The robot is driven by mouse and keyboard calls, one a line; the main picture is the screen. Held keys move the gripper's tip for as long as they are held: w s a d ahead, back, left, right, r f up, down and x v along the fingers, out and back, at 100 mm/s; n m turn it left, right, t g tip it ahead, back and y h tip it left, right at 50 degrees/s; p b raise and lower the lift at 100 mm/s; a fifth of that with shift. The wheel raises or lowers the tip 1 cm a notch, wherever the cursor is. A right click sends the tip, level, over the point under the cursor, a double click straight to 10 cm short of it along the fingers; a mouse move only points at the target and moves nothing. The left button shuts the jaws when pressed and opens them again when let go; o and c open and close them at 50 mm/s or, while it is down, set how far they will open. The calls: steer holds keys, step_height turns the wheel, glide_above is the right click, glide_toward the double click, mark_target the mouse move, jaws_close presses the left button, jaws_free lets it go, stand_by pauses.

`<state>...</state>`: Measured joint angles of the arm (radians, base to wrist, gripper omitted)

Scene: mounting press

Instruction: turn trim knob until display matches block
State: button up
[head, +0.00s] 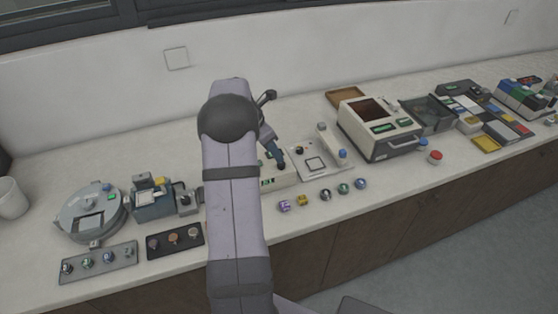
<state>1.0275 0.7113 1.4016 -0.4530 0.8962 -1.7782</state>
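My gripper (279,163) points down over a pale low device (286,180) near the middle of the counter, behind my raised arm. Small green displays (267,182) show on this device; their readings are too small to make out. The trim knob cannot be made out and may be hidden by my gripper or arm. I cannot tell whether the fingers touch anything or how far apart they are. Which item is the block is not clear from this view.
A white plate with a post (341,143) stands right of my gripper, then a cream machine (378,123). Several small knob-like parts (325,195) line the front. Bare counter lies along the back left.

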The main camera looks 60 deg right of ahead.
mark_target(281, 165)
steer(key=shift+p+x, duration=1.1)
steer(key=shift+x, duration=2.35)
jaws_close()
